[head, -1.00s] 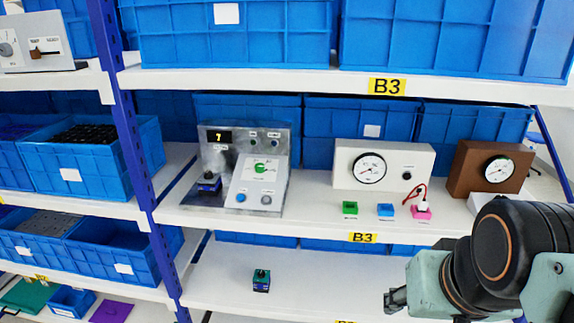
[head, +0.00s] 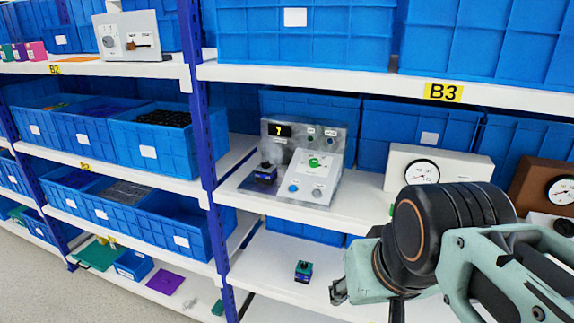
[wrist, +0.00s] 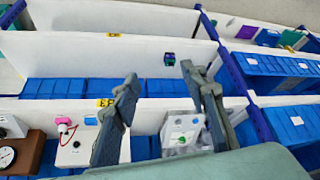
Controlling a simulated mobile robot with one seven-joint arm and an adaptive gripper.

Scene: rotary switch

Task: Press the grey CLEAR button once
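The grey CLEAR button (head: 317,193) is the right one of two round buttons low on the sloped front of a grey metal panel (head: 334,154). A blue button (head: 293,188) sits left of it. A lit display above shows a yellow 7. My gripper (head: 338,291) is below and to the right of the panel in the head view, well apart from it. In the wrist view my gripper (wrist: 158,76) has its two fingers spread wide with nothing between them. The panel (wrist: 170,137) shows small there, partly behind a finger; its button labels are too small to read.
A small dark device (head: 304,271) stands on the lower shelf. A white gauge box (head: 456,166) and a brown gauge box (head: 538,178) stand right of the panel, partly behind my arm. Blue bins (head: 165,141) fill the left shelves. A blue post (head: 205,150) stands left of the panel.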

